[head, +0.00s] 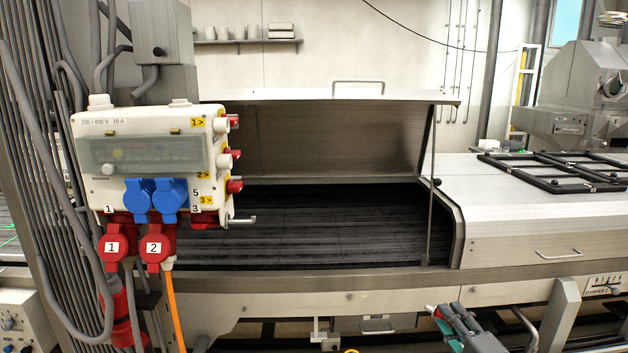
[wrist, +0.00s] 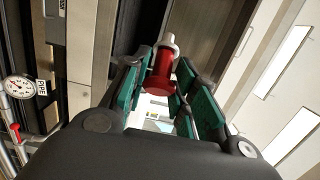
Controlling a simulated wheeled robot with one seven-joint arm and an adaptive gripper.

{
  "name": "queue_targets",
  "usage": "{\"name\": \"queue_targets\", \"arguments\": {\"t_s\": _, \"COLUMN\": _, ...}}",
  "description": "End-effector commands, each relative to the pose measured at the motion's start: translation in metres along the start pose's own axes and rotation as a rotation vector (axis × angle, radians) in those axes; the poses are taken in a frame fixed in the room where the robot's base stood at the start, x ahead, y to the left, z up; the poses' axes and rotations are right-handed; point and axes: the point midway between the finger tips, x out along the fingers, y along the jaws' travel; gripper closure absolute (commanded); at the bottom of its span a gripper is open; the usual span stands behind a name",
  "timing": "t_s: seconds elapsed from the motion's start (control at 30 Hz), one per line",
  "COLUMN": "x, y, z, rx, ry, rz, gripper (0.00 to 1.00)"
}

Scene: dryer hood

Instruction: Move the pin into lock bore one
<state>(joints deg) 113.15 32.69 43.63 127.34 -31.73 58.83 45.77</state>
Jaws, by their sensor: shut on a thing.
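My gripper (head: 447,320) is low at the bottom right of the head view, in front of the dryer's front rail. In the wrist view the pin (wrist: 159,84) has a red body and a pale metal end, and sits between the green-padded fingers (wrist: 165,95) pointing away from my wrist. I cannot make out lock bore one for certain in either view.
The hood (head: 345,135) stands open, with a thin strut (head: 432,190) at its right end. A white socket box (head: 150,125) with plugs and cables is at left. A closed cover (head: 525,215) carries black frames (head: 550,170). A gauge (wrist: 17,88) shows in the wrist view.

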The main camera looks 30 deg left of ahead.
Motion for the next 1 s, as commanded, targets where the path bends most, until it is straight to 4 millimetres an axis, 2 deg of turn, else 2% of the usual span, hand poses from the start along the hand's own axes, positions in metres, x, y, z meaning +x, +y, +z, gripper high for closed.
{"name": "queue_targets", "arguments": {"t_s": 0.03, "x": 0.007, "y": -0.018, "z": 0.006, "rx": -0.008, "ry": -0.031, "rz": -0.005, "gripper": 1.0}}
{"name": "queue_targets", "arguments": {"t_s": 0.27, "x": 0.036, "y": -0.085, "z": 0.041, "rx": -0.009, "ry": -0.195, "rz": -0.004, "gripper": 1.0}}
{"name": "queue_targets", "arguments": {"t_s": 0.47, "x": 0.061, "y": -0.156, "z": 0.084, "rx": -0.012, "ry": -0.369, "rz": -0.004, "gripper": 1.0}}
{"name": "queue_targets", "arguments": {"t_s": 0.7, "x": 0.083, "y": -0.242, "z": 0.146, "rx": -0.013, "ry": -0.567, "rz": -0.004, "gripper": 1.0}}
{"name": "queue_targets", "arguments": {"t_s": 1.0, "x": 0.097, "y": -0.344, "z": 0.23, "rx": -0.009, "ry": -0.742, "rz": -0.003, "gripper": 1.0}}
